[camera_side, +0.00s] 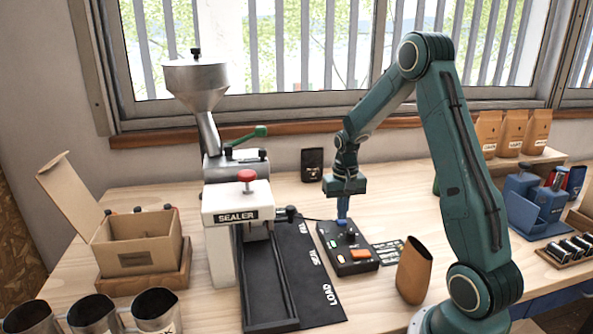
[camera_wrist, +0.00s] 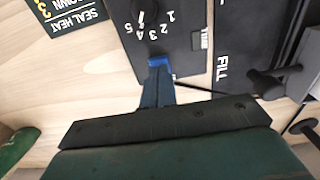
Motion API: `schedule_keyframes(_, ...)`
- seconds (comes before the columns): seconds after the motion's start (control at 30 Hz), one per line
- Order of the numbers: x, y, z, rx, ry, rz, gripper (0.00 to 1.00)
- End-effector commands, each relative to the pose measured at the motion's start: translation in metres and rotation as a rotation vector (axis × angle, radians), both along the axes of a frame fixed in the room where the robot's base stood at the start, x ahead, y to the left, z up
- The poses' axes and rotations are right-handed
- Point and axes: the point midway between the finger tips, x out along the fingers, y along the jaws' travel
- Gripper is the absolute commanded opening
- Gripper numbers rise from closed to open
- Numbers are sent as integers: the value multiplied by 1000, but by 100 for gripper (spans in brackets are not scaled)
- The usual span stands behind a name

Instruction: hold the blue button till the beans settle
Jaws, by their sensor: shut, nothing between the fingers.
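A black control box (camera_side: 347,262) stands on the bench in the side view, with a knob and several small coloured buttons. A small bluish button (camera_side: 332,243) sits at its left; its exact colour is hard to tell. My gripper (camera_side: 343,221) is shut and empty, pointing down over the box's back part. In the wrist view my gripper's blue tips (camera_wrist: 157,63) are together beside the numbered dial (camera_wrist: 148,22). I cannot tell whether they touch the box. No blue button shows clearly in the wrist view, and no beans are visible in either view.
A sealer (camera_side: 236,203) with a metal hopper (camera_side: 197,84) stands left of the box, beside a black labelled mat (camera_side: 314,290). A brown bag (camera_side: 413,270) stands to the right. An open carton (camera_side: 137,243) and metal jugs (camera_side: 154,309) are at left.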

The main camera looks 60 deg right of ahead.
Motion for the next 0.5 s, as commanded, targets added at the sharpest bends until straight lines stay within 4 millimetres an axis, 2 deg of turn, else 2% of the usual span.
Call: schedule_keyframes(0.5,1,0,34,-1,-3,0,0)
